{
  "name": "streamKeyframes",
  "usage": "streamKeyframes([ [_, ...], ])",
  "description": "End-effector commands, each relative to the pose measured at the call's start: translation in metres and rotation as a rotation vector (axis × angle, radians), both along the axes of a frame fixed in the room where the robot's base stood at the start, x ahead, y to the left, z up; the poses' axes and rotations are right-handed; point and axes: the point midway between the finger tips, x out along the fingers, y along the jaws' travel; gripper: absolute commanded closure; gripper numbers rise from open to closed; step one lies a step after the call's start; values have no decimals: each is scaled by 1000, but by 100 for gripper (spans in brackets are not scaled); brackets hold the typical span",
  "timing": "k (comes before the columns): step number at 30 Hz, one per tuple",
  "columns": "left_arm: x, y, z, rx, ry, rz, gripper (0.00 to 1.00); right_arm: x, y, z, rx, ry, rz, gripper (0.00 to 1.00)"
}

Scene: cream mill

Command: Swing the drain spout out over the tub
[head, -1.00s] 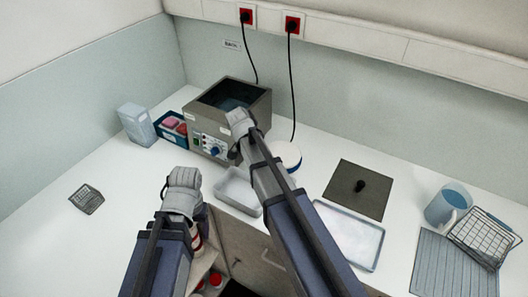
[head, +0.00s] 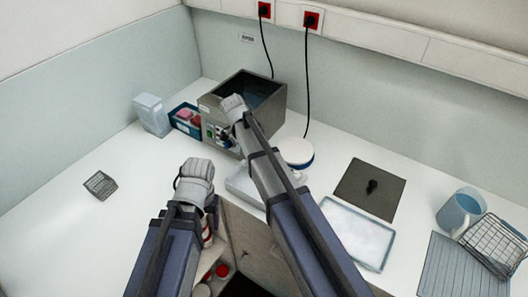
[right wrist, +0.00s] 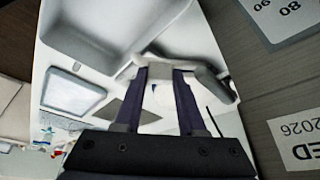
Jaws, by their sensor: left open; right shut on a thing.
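The grey metal bath (head: 222,130) stands at the back, open on top with liquid inside. My right gripper (head: 232,105) is in front of it, and its arm hides part of the front panel. In the right wrist view the fingers (right wrist: 160,70) are shut on a grey bar-like piece, the drain spout (right wrist: 213,84), with the bath's side close by at right. The pale tub (head: 240,184) stands in front of the bath, partly behind my right arm; it also shows in the wrist view (right wrist: 95,45). My left gripper (head: 197,170) is open and empty, left of the tub.
A blue bin (head: 184,120) and a clear container (head: 152,114) stand left of the bath. A white round-lidded pot (head: 297,151) is right of it.

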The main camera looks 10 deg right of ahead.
Motion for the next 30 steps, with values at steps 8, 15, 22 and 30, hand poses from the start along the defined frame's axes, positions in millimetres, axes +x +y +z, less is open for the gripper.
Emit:
streamKeyframes([
  [8,0,0,0,0,0,0,32,-1,1,-1,3,1,-12,100],
  [15,0,0,0,0,0,0,32,0,1,-1,3,1,-10,56],
  [22,0,0,0,0,0,0,32,0,1,0,2,1,-10,30],
  [30,0,0,0,0,0,0,32,0,1,0,1,0,-10,30],
])
